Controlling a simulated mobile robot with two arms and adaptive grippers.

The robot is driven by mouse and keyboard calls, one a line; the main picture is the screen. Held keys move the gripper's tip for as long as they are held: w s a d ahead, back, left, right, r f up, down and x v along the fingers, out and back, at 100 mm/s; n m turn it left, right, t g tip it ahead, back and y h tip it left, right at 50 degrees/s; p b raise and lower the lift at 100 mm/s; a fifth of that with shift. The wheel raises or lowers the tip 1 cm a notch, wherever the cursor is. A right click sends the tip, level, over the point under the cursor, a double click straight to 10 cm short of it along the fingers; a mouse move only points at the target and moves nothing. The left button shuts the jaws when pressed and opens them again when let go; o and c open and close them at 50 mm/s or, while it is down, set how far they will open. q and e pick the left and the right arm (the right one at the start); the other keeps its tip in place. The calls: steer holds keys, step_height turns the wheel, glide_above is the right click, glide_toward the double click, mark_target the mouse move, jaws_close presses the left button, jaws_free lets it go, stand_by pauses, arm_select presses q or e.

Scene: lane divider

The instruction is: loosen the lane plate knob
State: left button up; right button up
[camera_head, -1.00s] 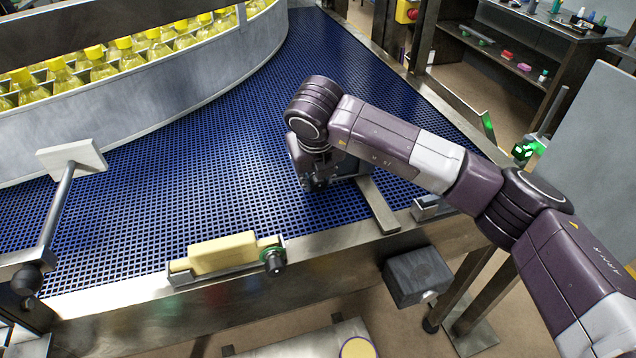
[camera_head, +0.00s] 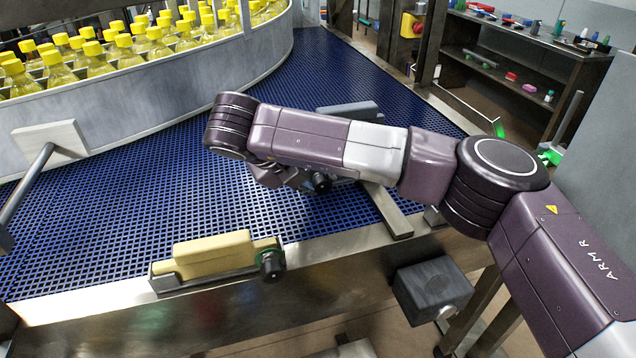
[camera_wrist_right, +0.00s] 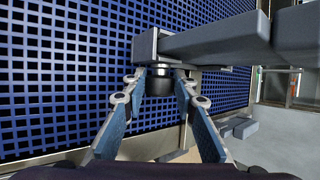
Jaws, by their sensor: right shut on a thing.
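The dark round lane plate knob (camera_wrist_right: 160,82) sits under a bracket at the end of a grey bar. It also shows in the head view as a small black cylinder (camera_head: 321,183). The grey lane plate (camera_head: 350,111) stands over the blue belt, partly hidden behind my right arm; in the wrist view it is the thick grey bar (camera_wrist_right: 215,40). My right gripper (camera_wrist_right: 160,85) is shut on the knob, one blue-padded finger on each side. In the head view my arm hides much of this gripper. My left gripper is in neither view.
A flat metal support bar (camera_head: 388,210) runs from the lane plate to the conveyor edge. A yellow block (camera_head: 212,254) in a holder with its own black knob (camera_head: 271,265) is at the front edge. Yellow-capped bottles (camera_head: 120,45) stand behind a curved metal wall. The left belt is clear.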

steer(key=shift+r, duration=0.1)
steer(key=o, duration=1.2)
steer(key=shift+a, duration=0.1)
steer(key=shift+c, duration=0.2)
steer(key=v, duration=1.2)
